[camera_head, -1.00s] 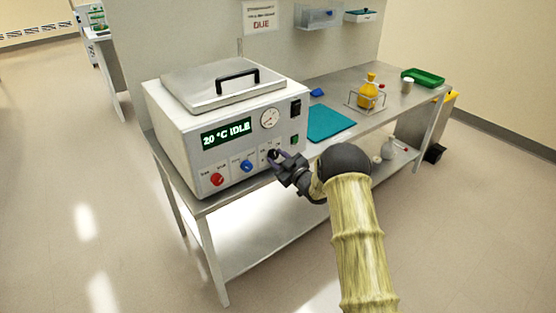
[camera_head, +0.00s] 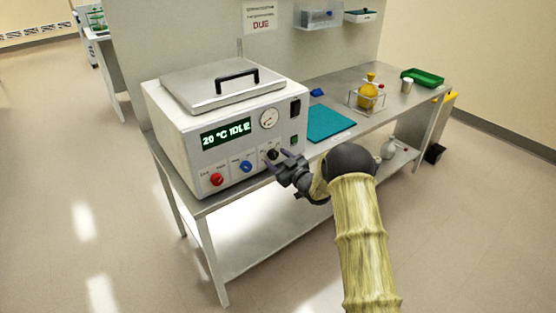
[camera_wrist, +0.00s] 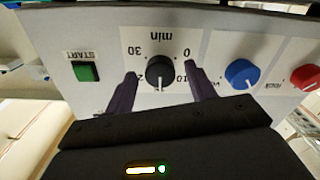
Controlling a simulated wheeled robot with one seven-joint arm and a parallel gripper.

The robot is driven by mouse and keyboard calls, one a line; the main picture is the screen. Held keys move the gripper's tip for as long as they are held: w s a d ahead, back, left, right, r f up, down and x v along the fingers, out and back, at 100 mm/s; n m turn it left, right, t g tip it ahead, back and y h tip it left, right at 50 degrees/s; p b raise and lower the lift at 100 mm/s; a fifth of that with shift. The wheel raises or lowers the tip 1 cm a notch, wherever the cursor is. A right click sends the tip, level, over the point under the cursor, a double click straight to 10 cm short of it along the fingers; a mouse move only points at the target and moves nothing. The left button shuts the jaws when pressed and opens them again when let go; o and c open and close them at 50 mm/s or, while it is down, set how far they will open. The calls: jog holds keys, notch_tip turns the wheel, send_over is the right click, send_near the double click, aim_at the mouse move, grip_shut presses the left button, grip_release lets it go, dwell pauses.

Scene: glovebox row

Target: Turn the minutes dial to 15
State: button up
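The minutes dial is a black round knob (camera_wrist: 160,71) marked "min" on the front panel, upside down in the wrist view. Its white pointer line faces straight down in that picture. The 0 and 10 labels are to its right and 30 is at its upper left; other scale marks are hidden by my gripper. In the head view the dial (camera_head: 272,155) is at the lower right of the panel. My gripper (camera_head: 283,158) is open in front of it. In the wrist view its two fingers stand either side of the knob with visible gaps.
A blue knob (camera_wrist: 242,74) and a red knob (camera_wrist: 306,77) sit beside the dial on the panel. A green START button (camera_wrist: 86,71) is on its other side. The display (camera_head: 226,134) reads "20 °C IDLE". A teal mat (camera_head: 330,122) lies right of the device.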

jog(key=v, duration=1.7)
jog(key=shift+d+b, duration=0.2)
jog(key=shift+b, duration=0.2)
jog(key=shift+s, duration=0.1)
